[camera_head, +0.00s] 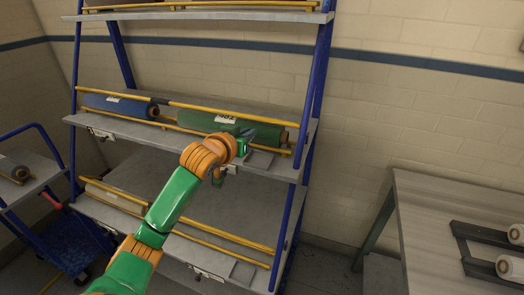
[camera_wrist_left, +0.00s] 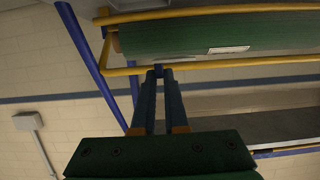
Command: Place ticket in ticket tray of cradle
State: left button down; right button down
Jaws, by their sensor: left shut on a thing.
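My left gripper (camera_head: 247,143) is at the middle shelf, in front of the right end of the green roll (camera_head: 213,120). In the left wrist view its fingers (camera_wrist_left: 159,72) are shut together, close to a yellow rail. The green roll lies in a cradle of yellow rails (camera_head: 222,109) and bears a white label (camera_head: 225,120); the label also shows in the left wrist view (camera_wrist_left: 228,49). A flat grey plate (camera_head: 260,160), possibly the ticket tray, lies below the gripper at the shelf edge. My right gripper is not in view.
A blue roll (camera_head: 120,106) lies in the left part of the same shelf. Blue rack posts (camera_head: 312,90) stand close to the right of my gripper. A blue cart (camera_head: 60,215) stands at the left. A grey table (camera_head: 430,215) with white-cored rolls is at the right.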

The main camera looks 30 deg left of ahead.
aim_at(262, 165)
pick_arm(q)
jog(key=w+d+f, duration=0.1)
jog(key=f, duration=0.1)
jog(key=d+f, duration=0.1)
jog(key=f, duration=0.2)
jog(key=w+d+f, duration=0.1)
jog(key=f, duration=0.1)
jog(key=shift+w+f+p, duration=0.3)
jog(key=shift+f+p, duration=0.05)
jog(key=shift+f, duration=0.35)
jog(key=c, duration=0.9)
grip_release()
jog(key=shift+a, duration=0.1)
jog(key=shift+c, duration=0.2)
